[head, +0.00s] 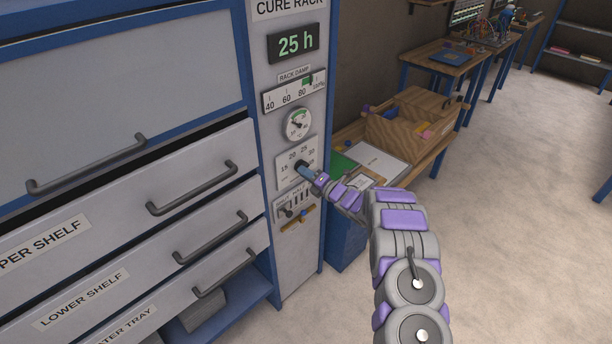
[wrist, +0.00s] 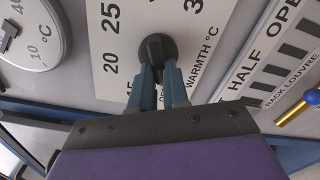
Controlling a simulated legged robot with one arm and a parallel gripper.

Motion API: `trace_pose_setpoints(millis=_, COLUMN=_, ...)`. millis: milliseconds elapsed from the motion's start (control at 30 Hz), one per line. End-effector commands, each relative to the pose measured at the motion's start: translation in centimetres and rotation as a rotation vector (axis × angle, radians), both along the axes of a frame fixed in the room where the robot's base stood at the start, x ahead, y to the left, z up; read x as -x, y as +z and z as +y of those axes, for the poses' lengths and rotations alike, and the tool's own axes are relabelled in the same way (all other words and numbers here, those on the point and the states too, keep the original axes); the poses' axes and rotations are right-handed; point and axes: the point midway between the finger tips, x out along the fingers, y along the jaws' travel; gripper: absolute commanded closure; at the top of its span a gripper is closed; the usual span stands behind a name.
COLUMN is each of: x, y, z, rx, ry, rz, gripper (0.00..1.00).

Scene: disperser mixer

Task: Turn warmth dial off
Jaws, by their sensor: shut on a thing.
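The warmth dial is a black round knob (wrist: 157,50) on a white scale plate marked 20, 25 and WARMTH °C. The plate (head: 284,174) is on the narrow control panel of the cure rack in the head view. My gripper (wrist: 160,72) has its two blue-grey fingers shut on the knob in the wrist view. In the head view my gripper (head: 305,170) reaches the dial from the right and covers part of it. The fingers hide the lower part of the knob, and the OFF mark is partly hidden behind them.
A round °C gauge (head: 298,123) sits above the dial, under the humidity scale (head: 294,92) and the 25 h display (head: 293,43). Below is a rack louvre slider with a brass, blue-tipped handle (wrist: 297,108). Drawers with handles (head: 195,180) stand left; a workbench (head: 430,150) stands right.

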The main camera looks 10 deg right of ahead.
Motion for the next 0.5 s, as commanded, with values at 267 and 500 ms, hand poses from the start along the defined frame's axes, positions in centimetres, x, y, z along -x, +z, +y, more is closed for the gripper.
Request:
trace_pose_setpoints(millis=267, x=0.25, y=-0.84, z=0.10, rx=0.007, ry=0.003, rz=0.013, gripper=1.00)
trace_pose_setpoints(millis=500, x=0.23, y=-0.75, z=0.09, rx=0.006, ry=0.002, rz=0.012, gripper=0.71)
